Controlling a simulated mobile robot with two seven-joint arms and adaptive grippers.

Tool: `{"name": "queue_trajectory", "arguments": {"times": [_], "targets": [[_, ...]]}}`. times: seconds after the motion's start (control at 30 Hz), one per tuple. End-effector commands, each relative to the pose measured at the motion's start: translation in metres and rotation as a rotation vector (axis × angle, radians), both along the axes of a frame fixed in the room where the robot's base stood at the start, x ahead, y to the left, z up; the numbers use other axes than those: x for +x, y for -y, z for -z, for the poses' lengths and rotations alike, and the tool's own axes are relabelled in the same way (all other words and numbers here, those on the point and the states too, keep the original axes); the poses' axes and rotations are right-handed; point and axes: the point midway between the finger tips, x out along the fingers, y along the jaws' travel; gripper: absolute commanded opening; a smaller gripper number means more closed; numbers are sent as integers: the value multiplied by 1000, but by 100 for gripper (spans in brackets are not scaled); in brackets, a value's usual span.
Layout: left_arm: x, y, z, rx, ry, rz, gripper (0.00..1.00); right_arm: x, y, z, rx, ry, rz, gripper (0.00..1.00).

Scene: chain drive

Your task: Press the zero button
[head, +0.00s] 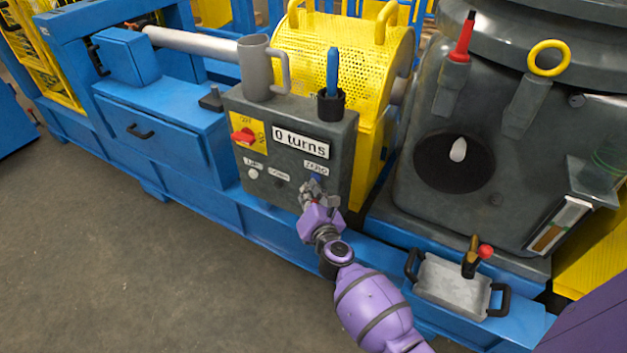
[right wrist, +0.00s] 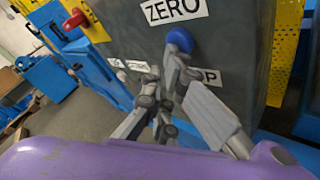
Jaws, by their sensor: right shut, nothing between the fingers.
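The grey control box (head: 335,150) carries a display that reads "0 turns" (head: 300,142). The blue zero button (right wrist: 180,40) sits just under the ZERO label (right wrist: 173,10) on the box front; the label also shows in the head view (head: 316,167). My right gripper (head: 314,187) is shut and empty, in front of the box at this button. In the right wrist view its fingertips (right wrist: 173,58) overlap the button's lower edge. I cannot tell whether they touch it or whether the button is pushed in. My left gripper is not in view.
A red switch (head: 243,136) on a yellow plate and a white button (head: 252,174) are on the box left of my gripper. A grey mug (head: 258,70) and a black holder (head: 331,104) stand on top. A metal tray (head: 453,287) lies right of my arm.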

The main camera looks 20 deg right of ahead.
Motion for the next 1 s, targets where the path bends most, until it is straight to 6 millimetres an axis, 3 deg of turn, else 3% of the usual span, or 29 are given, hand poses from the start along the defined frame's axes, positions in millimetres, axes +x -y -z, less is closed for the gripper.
{"name": "queue_trajectory", "arguments": {"times": [0.4, 1.0], "targets": [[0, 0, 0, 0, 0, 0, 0, 0, 0, -1, 0, 1, 2, 0], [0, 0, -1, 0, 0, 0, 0, -12, -14, 0, -1, 1, 0, 0]]}}
